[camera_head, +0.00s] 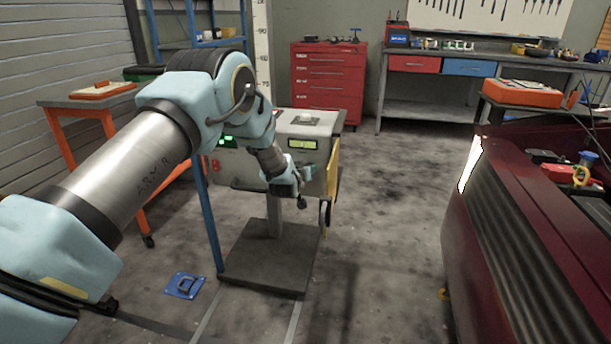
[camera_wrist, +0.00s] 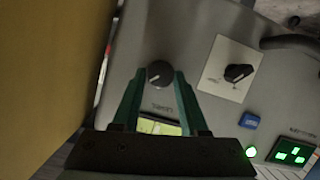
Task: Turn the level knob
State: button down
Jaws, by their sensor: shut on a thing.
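The level knob (camera_wrist: 160,73) is a small round dark knob on a grey panel (camera_wrist: 190,50), with an upside-down label beside it in the wrist view. My gripper (camera_wrist: 160,79) has its two green fingers on either side of this knob, shut on it. In the head view my gripper (camera_head: 300,193) is at the front of the grey cabinet (camera_head: 318,133). The knob is hidden there behind my arm.
A second dark knob (camera_wrist: 238,73) sits on a white plate, near a blue button (camera_wrist: 250,120) and green display (camera_wrist: 292,152). A yellow panel (camera_head: 333,168) stands at the cabinet's right. A dark red car (camera_head: 540,220) is at the right, with clear floor between.

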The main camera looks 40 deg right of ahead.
jog(key=shift+m+b, duration=0.3)
jog(key=shift+t, duration=0.3)
jog(key=shift+c, duration=2.2)
grip_release()
jog(key=b+v, duration=0.1)
jog(key=v, duration=0.9)
jog(key=shift+s+a+r, duration=0.25)
